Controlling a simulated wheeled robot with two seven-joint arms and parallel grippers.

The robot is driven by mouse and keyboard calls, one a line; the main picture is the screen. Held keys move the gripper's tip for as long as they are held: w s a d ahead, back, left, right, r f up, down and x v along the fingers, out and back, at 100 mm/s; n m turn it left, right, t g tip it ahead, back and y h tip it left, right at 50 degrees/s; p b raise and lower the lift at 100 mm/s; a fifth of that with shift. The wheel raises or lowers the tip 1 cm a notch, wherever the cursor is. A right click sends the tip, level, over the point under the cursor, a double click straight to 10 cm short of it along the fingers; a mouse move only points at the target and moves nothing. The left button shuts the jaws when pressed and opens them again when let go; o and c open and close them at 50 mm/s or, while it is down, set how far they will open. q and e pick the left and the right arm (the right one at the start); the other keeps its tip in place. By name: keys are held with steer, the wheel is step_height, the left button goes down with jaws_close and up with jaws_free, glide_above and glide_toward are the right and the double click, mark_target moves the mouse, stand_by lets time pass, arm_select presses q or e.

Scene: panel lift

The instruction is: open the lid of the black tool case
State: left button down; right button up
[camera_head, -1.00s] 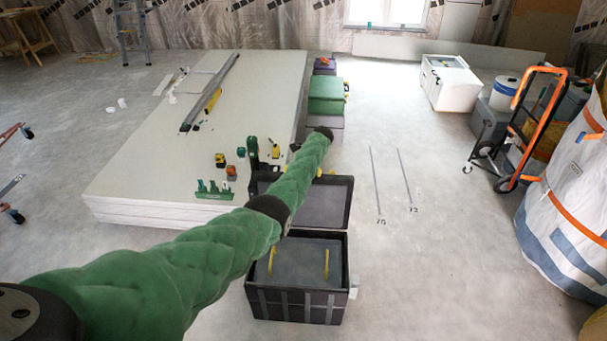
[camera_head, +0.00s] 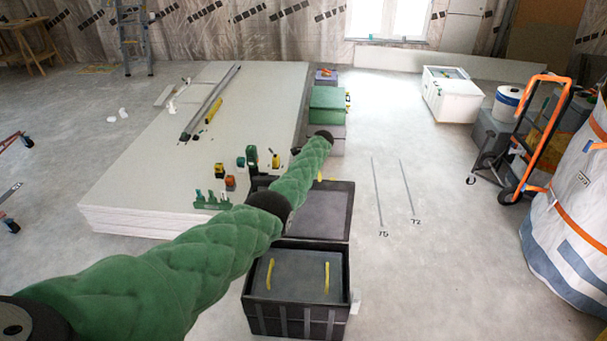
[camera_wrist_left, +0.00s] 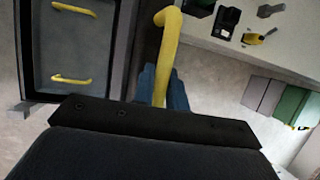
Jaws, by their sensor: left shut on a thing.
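The black tool case (camera_head: 297,316) stands on the floor in the head view. Its lid (camera_head: 322,212) is swung up and back beyond the case, with the grey inner face showing. Inside is a grey insert (camera_head: 298,276) with two yellow handles, also visible in the wrist view (camera_wrist_left: 78,45). My left arm crosses in front of the lid's left part; its gripper is hidden in the head view. In the left wrist view my left gripper (camera_wrist_left: 164,82) has its blue fingers shut on the lid's yellow handle (camera_wrist_left: 170,45). My right gripper is not in view.
A stack of pale panels (camera_head: 140,196) with tools on top lies left of the case. A green case (camera_head: 327,99) stands behind it. Open floor lies right of the case, with a hand truck (camera_head: 535,120) and a large white bag (camera_head: 570,215) farther right.

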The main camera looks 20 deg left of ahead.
arm_select(q)
steer(key=c, duration=1.4)
jaws_free()
steer(key=v, duration=0.5)
steer(key=shift+d+r, duration=0.2)
steer(key=shift+r, duration=0.15)
steer(key=shift+v, duration=1)
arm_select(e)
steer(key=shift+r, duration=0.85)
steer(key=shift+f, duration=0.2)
